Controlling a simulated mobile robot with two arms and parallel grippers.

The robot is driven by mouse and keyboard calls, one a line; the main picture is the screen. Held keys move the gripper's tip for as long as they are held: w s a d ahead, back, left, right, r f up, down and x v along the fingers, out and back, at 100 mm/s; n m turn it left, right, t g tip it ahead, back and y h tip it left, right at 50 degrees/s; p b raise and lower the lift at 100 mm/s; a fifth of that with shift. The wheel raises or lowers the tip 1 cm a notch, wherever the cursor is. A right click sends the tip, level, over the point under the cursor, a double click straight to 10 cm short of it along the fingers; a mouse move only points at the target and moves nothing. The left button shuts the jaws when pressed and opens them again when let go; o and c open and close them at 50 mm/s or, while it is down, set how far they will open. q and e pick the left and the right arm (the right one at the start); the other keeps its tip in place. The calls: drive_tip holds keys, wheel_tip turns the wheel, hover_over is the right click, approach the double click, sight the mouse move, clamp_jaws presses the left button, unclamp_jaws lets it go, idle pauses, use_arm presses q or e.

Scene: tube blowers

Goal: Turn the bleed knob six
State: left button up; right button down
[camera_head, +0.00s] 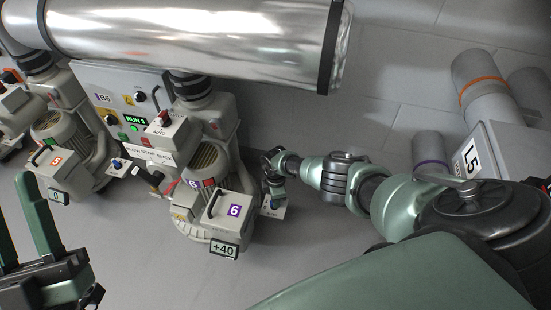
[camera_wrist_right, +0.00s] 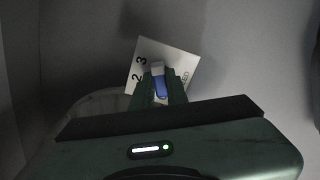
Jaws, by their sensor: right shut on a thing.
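The blower with the purple 6 label (camera_head: 233,210) stands at middle, with a +40 sign (camera_head: 224,249) on its front. A pale bleed plate (camera_head: 273,208) sticks out at its right side. My right gripper (camera_head: 275,180) is at this plate. In the right wrist view, the white plate (camera_wrist_right: 185,62) shows the numbers 2 and 3 and partly hidden lettering. My right gripper (camera_wrist_right: 160,88) is shut on the blue knob with a white end (camera_wrist_right: 158,82) in front of the plate. My left gripper (camera_head: 22,220) is open and empty at the lower left, away from the blowers.
A control panel (camera_head: 100,82) reads RUN 3. A large silver pipe (camera_head: 200,40) crosses above. A box marked L5 (camera_head: 500,155) stands at right. The floor between is clear.

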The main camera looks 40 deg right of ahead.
use_arm(q)
drive_tip(key=shift+w+d+f+g+y, duration=0.1)
drive_tip(key=shift+w+f+g+y, duration=0.2)
drive_tip(key=shift+w+f+g, duration=0.6)
use_arm(e)
drive_tip(key=shift+m, duration=0.5)
use_arm(q)
drive_tip(key=shift+f, duration=0.15)
use_arm(e)
drive_tip(key=c, duration=1.4)
unclamp_jaws()
use_arm(q)
drive_tip(key=shift+w+p, duration=0.1)
drive_tip(key=shift+p, duration=0.2)
use_arm(e)
drive_tip(key=shift+r, duration=0.1)
